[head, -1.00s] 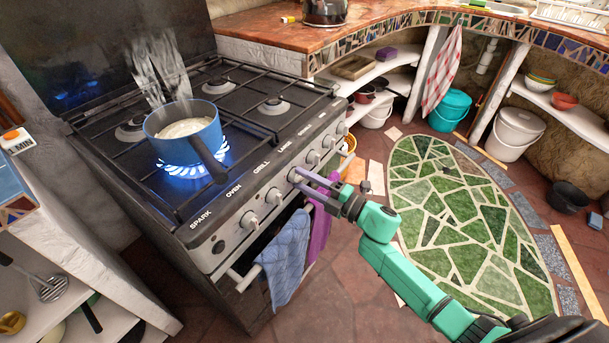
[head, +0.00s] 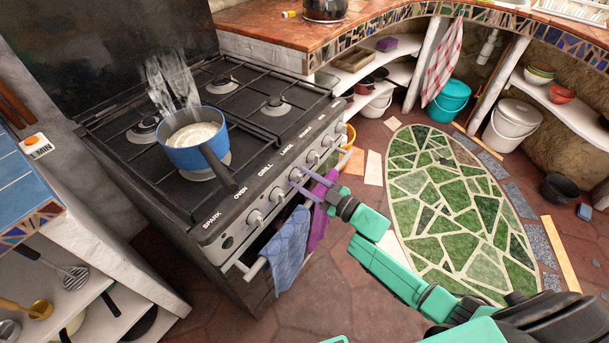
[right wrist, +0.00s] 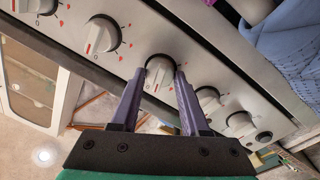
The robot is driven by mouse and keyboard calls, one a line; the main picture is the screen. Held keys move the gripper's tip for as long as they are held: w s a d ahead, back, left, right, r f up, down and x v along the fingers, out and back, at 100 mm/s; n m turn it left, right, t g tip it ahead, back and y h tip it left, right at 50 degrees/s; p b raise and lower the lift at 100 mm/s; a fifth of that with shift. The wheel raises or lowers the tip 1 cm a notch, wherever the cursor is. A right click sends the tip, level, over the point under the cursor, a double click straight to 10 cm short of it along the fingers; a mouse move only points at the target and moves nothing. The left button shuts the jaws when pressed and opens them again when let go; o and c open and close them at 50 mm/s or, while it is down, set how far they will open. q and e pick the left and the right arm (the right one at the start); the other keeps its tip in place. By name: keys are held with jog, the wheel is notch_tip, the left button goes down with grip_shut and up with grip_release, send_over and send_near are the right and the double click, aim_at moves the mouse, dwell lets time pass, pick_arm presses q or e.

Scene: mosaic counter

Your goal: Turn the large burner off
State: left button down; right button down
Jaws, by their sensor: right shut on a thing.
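The stove (head: 205,215) stands at the left centre, with a row of knobs along its sloped front panel. A blue pot (head: 196,155) with pale contents sits on the front-left burner, and no flame shows under it. My right gripper (head: 297,183) is shut on the knob below the label that reads LARGE. In the right wrist view the purple fingers (right wrist: 163,82) lie on both sides of this round knob (right wrist: 160,68), whose red mark points roughly down toward the 0 side. My left gripper is not in view.
A blue towel (head: 287,245) and a purple towel (head: 321,215) hang on the oven rail beside my right gripper. Neighbouring knobs (right wrist: 101,35) sit close on both sides. White shelves (head: 95,310) stand at left.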

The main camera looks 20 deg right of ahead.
jog(key=shift+m+p, duration=0.75)
jog(key=shift+m, duration=0.95)
jog(key=shift+c, duration=2)
grip_release()
jog(key=r+v, duration=0.1)
jog(key=v, duration=1.3)
jog(key=shift+s+f, duration=0.35)
jog(key=shift+d, duration=0.1)
